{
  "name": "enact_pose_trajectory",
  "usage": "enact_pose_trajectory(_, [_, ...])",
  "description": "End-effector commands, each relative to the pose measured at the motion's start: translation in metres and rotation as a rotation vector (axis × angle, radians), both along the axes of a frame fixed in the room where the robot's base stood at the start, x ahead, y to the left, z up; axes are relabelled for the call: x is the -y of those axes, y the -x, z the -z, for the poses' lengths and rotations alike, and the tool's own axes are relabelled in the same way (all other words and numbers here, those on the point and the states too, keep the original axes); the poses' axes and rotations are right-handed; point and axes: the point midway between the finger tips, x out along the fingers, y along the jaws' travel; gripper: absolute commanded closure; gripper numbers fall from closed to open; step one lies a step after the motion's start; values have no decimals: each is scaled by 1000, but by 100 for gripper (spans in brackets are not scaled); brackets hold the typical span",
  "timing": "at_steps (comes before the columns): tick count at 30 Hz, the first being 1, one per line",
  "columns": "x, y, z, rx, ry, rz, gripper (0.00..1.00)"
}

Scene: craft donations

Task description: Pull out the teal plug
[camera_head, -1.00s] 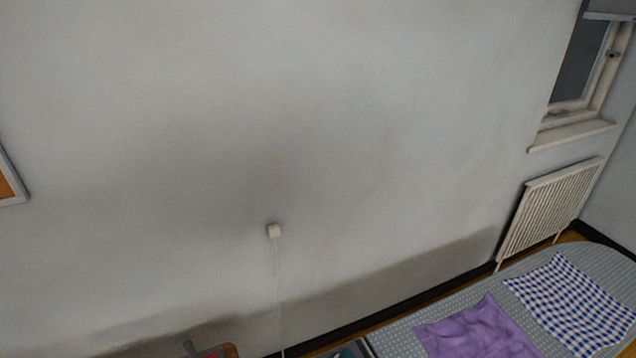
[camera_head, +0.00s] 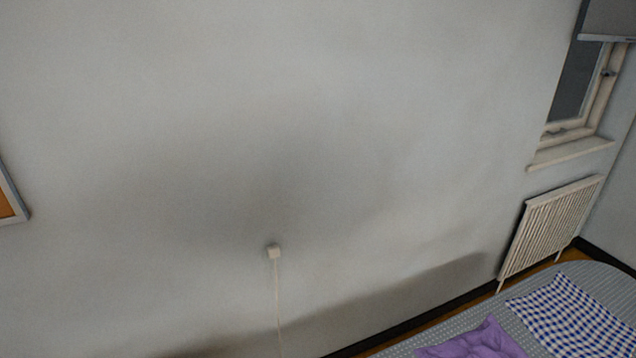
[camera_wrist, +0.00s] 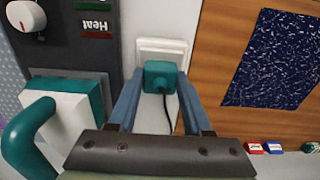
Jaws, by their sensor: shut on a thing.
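The teal plug (camera_wrist: 160,76) sits at a white wall socket (camera_wrist: 160,50) in the wrist view, with a black cord (camera_wrist: 166,104) hanging from it. Whether its pins are fully in the socket cannot be told. My gripper (camera_wrist: 160,84) is shut on the plug, with one blue-grey finger on its left side and one on its right. The head view shows neither the teal plug nor my gripper.
In the wrist view, a dark panel with a knob (camera_wrist: 26,16) and a teal-and-white appliance (camera_wrist: 68,115) stand close on the left. A wooden board (camera_wrist: 222,60) with a speckled blue sheet (camera_wrist: 275,60) is on the right. Small boxes (camera_wrist: 273,147) lie lower right.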

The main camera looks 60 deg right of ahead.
Motion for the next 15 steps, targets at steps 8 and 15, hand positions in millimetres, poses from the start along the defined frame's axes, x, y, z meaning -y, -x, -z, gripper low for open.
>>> enact_pose_trajectory(8, [0, 0, 0, 0, 0, 0, 100])
enact_pose_trajectory(15, [0, 0, -3, 0, 0, 0, 100])
